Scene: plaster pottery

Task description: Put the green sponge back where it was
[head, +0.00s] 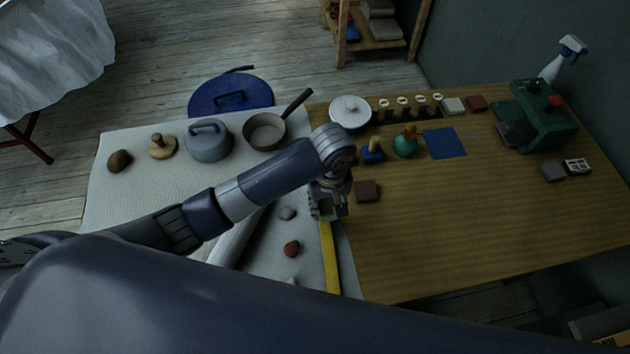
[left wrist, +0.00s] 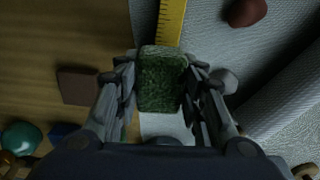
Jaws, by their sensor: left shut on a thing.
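My left gripper (head: 328,205) is above the seam between the white-covered table and the wooden table. In the left wrist view it (left wrist: 162,85) is shut on the green sponge (left wrist: 162,80), with a finger on each side. In the head view only a small part of the sponge (head: 325,207) shows between the fingers. A yellow ruler (head: 329,258) lies below, just beyond the sponge in the wrist view (left wrist: 170,22). My right gripper does not show in either view.
A brown block (head: 367,191) lies just right of the gripper. A grey stone (head: 287,213) and a red stone (head: 291,248) lie to its left. Pans and a lidded pot (head: 208,141) stand at the back left. The wooden table's front right (head: 480,230) is clear.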

